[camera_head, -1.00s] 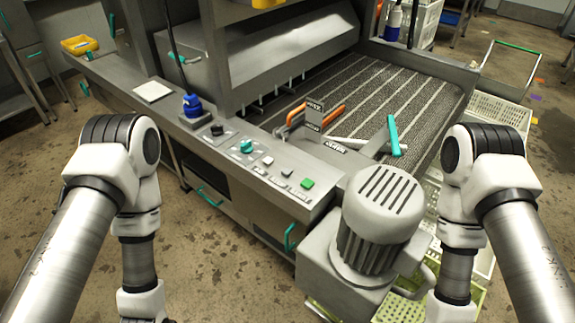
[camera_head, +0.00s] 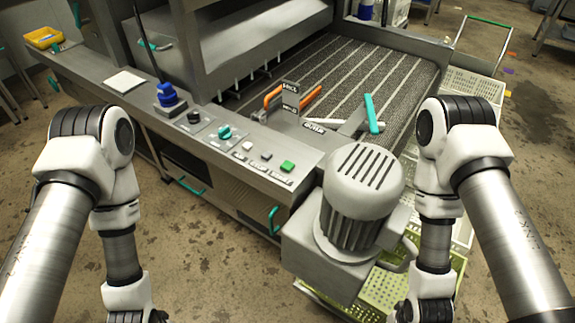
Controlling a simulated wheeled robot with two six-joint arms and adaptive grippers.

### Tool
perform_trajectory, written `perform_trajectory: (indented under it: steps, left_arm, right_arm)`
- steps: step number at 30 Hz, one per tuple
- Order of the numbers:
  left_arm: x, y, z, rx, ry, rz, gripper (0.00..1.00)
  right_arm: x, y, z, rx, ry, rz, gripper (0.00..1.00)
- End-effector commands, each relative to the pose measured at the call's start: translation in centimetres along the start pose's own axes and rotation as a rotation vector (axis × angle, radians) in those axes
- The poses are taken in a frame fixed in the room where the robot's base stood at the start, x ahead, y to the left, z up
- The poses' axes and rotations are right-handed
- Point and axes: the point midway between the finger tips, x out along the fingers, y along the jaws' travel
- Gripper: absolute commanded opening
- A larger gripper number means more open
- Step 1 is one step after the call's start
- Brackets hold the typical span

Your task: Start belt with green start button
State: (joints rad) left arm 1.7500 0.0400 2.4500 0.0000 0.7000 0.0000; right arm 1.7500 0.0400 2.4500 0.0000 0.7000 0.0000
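The green start button (camera_head: 287,166) sits at the right end of the control panel (camera_head: 215,140), near the motor. To its left on the panel are pale square buttons, a teal knob (camera_head: 224,132) and a black knob (camera_head: 194,117). The belt (camera_head: 345,75) is a dark slatted surface behind the panel. My left and right arms reach down on either side of the picture. Both grippers are below the bottom edge or hidden, so their fingers do not show. Neither arm touches the button.
A grey motor (camera_head: 362,185) with a ribbed housing stands just right of the button. A blue device (camera_head: 167,95) and a white pad (camera_head: 125,81) sit further left on the ledge. A teal-handled lever (camera_head: 371,114) lies over the belt. Green crates (camera_head: 384,288) stand below the motor.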

Motion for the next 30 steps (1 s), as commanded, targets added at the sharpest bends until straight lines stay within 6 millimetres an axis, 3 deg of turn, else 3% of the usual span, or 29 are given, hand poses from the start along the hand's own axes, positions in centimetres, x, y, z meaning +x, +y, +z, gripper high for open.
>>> perform_trajectory:
  steps: [2, 30]
  left_arm:
    - [0.0, 0.0, 0.0, 0.0, 0.0, 0.0, 0.4]
    - [0.0, 0.0, 0.0, 0.0, 0.0, 0.0, 0.4]
  right_arm:
    - [0.0, 0.0, 0.0, 0.0, 0.0, 0.0, 0.0]
    - [0.0, 0.0, 0.0, 0.0, 0.0, 0.0, 0.0]
